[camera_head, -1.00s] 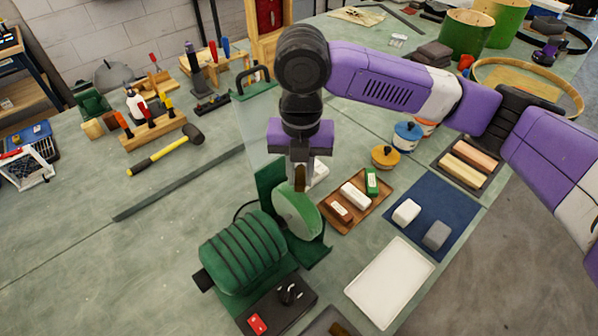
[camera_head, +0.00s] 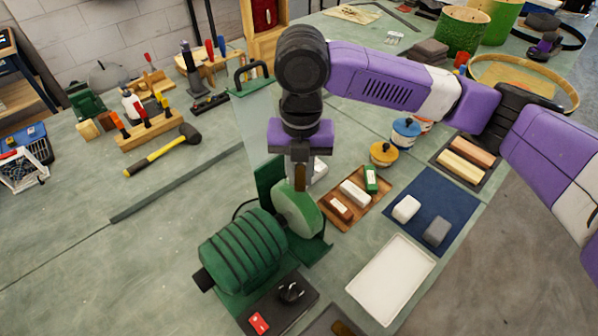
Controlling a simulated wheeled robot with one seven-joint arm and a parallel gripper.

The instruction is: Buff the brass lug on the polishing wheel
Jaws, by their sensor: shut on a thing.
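The polishing wheel (camera_head: 298,212) is a pale green disc on the right end of a green ribbed motor (camera_head: 242,252). My gripper (camera_head: 300,178) points down over the top of the wheel. It is shut on the brass lug (camera_head: 300,184), a small brownish piece mostly covered by the fingers. The lug's lower end is at the wheel's upper rim in the picture. I cannot tell whether it touches. A dark control box (camera_head: 278,305) with a red switch and a black knob sits in front of the motor.
A clear guard panel (camera_head: 262,125) stands behind the wheel. To the right are a wooden tray (camera_head: 362,210) of compound bars, a blue mat (camera_head: 440,205) with two blocks, and a white tray (camera_head: 391,280).

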